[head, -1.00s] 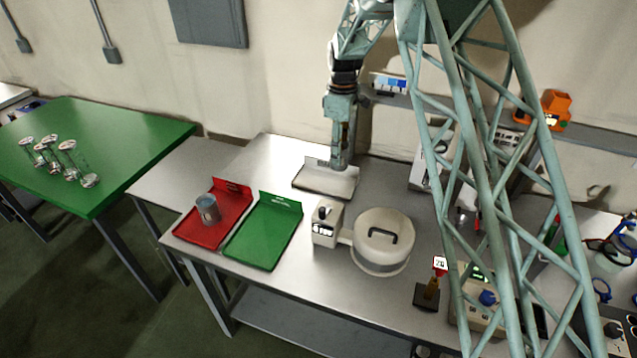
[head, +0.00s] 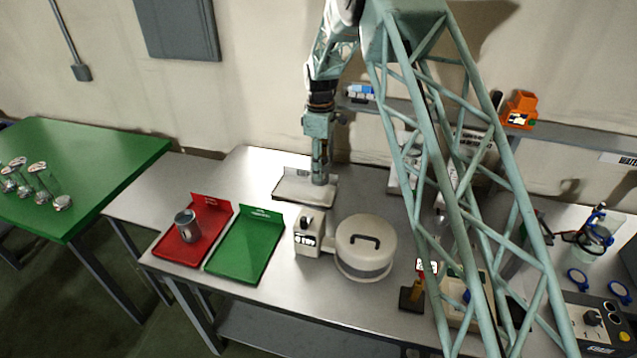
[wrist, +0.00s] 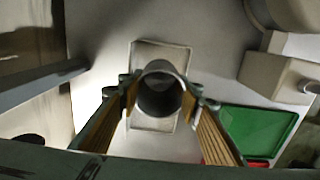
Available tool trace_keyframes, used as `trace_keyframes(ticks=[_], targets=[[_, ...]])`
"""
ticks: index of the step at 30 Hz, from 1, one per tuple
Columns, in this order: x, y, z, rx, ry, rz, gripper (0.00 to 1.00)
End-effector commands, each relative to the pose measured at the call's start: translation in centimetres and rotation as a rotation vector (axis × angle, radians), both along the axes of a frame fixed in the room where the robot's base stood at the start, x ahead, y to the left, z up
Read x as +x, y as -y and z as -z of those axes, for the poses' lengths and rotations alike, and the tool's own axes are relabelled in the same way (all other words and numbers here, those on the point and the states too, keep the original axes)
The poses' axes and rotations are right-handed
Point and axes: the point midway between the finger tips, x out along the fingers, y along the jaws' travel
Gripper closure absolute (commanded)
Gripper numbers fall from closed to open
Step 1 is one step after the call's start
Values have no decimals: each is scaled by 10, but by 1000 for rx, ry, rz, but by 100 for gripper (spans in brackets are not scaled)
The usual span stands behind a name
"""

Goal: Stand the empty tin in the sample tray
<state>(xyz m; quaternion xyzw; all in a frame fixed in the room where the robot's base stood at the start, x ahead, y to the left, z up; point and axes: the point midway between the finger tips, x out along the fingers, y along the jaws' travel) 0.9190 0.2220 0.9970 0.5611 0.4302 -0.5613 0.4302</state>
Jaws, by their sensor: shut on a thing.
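My gripper (wrist: 160,95) is shut on a grey tin (wrist: 158,97), with one finger on each side of it. The tin looks upright, and its dark open top faces the wrist camera. A pale shallow tray (wrist: 150,49) lies directly below the tin. I cannot tell whether the tin touches its floor. In the head view my gripper (head: 319,181) points down over the right part of this pale tray (head: 292,191) at the back of the bench. The held tin is not distinct there.
Another grey tin (head: 186,226) stands in the red tray (head: 176,252). A green tray (head: 238,258) lies beside it. A lidded round device (head: 365,262) stands right of the trays. A shelf (head: 575,150) runs along the wall behind. Bare bench lies left of the pale tray.

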Motion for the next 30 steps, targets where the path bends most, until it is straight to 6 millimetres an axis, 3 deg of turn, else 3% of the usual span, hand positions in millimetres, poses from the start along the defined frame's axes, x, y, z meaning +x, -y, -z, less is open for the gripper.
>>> trace_keyframes(ticks=[6,20,30], targets=[[0,0,22,0,0,0,81],[0,0,28,0,0,0,81],[0,0,56,0,-1,0,81]])
